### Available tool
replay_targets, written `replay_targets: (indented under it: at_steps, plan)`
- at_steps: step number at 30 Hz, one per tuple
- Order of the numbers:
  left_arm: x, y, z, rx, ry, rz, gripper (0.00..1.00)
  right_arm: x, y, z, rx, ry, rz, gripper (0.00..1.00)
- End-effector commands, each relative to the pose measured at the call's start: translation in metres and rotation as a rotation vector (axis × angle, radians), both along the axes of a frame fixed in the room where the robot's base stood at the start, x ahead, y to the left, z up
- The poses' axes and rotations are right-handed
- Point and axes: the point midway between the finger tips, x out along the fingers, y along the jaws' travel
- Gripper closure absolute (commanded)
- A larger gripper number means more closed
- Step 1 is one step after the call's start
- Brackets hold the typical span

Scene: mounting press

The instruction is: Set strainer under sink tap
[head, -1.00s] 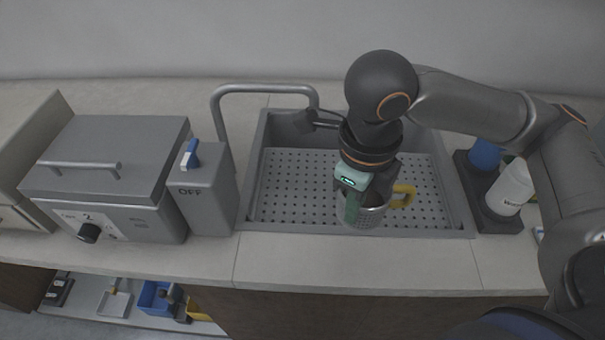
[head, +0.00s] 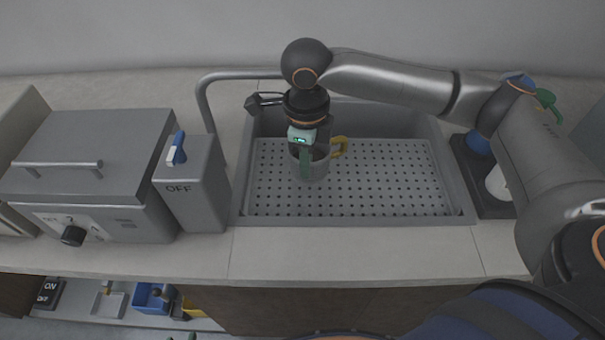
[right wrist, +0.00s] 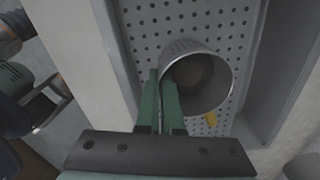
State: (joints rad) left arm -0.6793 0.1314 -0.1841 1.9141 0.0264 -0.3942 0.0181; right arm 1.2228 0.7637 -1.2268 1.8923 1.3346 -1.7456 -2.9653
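The strainer (head: 316,170) is a grey metal cup with a yellow handle (head: 339,147). It is over the perforated floor of the sink (head: 400,190), in its left part. My right gripper (head: 305,165) points down at the strainer, its green fingers closed on the near wall. In the right wrist view the fingers (right wrist: 160,105) pinch the rim of the strainer (right wrist: 222,75), whose inside looks empty. I cannot tell whether it touches the sink floor. The sink tap (head: 240,76) arches in from the left; its spout end is hidden behind my right arm.
A grey box marked OFF with a blue lever (head: 177,150) stands left of the sink, beside a lidded appliance (head: 95,165). A dark tray with bottles (head: 497,183) is at the right. The right part of the sink is clear.

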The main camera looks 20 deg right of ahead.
Motion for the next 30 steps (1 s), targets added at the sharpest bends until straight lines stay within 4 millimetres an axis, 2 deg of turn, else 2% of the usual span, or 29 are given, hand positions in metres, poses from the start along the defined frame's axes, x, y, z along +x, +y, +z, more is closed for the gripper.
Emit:
replay_targets:
  at_steps: [8,14,25,30]
  plan:
    - [0.0,0.0,-0.003,0.0,0.003,-0.001,0.5,0.014,0.002,-0.018,0.0,0.001,-0.001,1.0]
    - [-0.001,-0.001,-0.004,-0.001,0.007,-0.003,0.5,0.013,0.001,-0.045,0.0,0.001,-0.002,1.0]
    - [0.001,-0.003,-0.004,-0.003,0.003,-0.005,0.5,0.014,0.001,-0.05,-0.001,-0.001,-0.002,1.0]
    - [0.002,-0.003,-0.003,-0.003,0.001,-0.005,0.5,0.014,0.001,-0.05,0.0,0.0,-0.002,0.8]
